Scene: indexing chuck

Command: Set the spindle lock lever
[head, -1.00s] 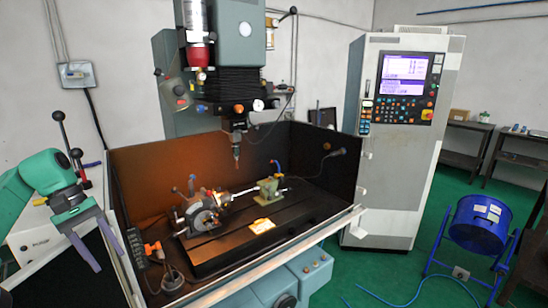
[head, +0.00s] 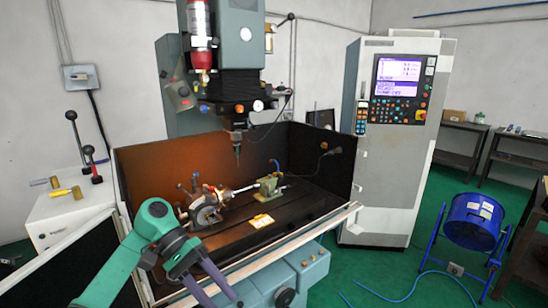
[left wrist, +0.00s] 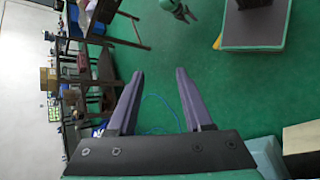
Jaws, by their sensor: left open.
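The indexing chuck unit (head: 207,214) sits on the dark machine table (head: 290,215) in the head view. Small levers (head: 194,181) stand up from its top, one with a blue tip. I cannot tell which is the spindle lock lever. My left gripper (head: 222,298) is open and empty, low in front of the machine, apart from the chuck and nearer the camera. In the left wrist view the open fingers (left wrist: 160,72) have only green floor between them. My right gripper is not clearly seen.
The machine enclosure's front rim (head: 285,243) lies near my left arm. A tailstock (head: 268,187) and yellow plate (head: 262,221) are on the table. The spindle tool (head: 238,150) hangs above. A white cabinet (head: 70,212) with ball-knob levers (head: 72,116) stands left.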

